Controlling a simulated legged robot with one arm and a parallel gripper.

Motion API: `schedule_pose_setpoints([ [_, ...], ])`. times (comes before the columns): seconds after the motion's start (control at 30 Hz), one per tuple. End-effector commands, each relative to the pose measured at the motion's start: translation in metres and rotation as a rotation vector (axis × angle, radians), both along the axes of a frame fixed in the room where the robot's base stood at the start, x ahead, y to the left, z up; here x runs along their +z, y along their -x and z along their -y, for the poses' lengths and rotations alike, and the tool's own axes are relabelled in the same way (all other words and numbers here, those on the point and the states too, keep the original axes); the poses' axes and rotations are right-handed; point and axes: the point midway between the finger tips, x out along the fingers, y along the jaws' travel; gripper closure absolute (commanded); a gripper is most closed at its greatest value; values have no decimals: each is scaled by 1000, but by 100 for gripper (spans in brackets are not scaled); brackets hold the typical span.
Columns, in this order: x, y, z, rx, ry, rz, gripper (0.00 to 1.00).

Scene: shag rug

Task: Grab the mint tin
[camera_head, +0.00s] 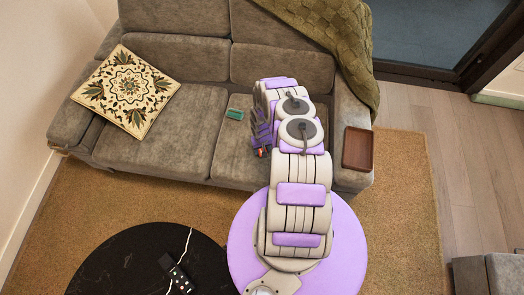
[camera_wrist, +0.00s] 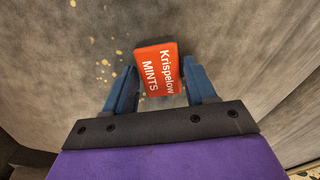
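The mint tin (camera_wrist: 158,70) is a small red-orange box with white "Krispelow MINTS" lettering. In the wrist view it lies between the two blue fingers of my gripper (camera_wrist: 158,82), tilted slightly. Its sides are close to both fingertips; I cannot tell whether they press on it. In the head view my gripper (camera_head: 262,145) hangs over the grey sofa seat, with a small red spot of the tin (camera_head: 262,152) at its tip. My arm hides part of the seat there.
The grey sofa (camera_head: 180,125) holds a patterned cushion (camera_head: 126,90), a small teal item (camera_head: 234,114) and a green blanket (camera_head: 335,30). A brown tray (camera_head: 357,148) rests on the right armrest. A black round table (camera_head: 135,265) stands at the front left.

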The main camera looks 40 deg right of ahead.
Motion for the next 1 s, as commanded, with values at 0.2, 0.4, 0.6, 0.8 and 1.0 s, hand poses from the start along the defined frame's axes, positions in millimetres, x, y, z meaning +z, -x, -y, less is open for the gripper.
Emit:
schedule_pose_setpoints([
  [0.2, 0, 0, 0, 0, 0, 0, 66],
  [0.4, 0, 0, 0, 0, 0, 0, 84],
  [0.6, 0, 0, 0, 0, 0, 0, 84],
  [0.8, 8, -1, 0, 0, 0, 1, 84],
  [1.0, 33, -1, 1, 1, 1, 1, 84],
])
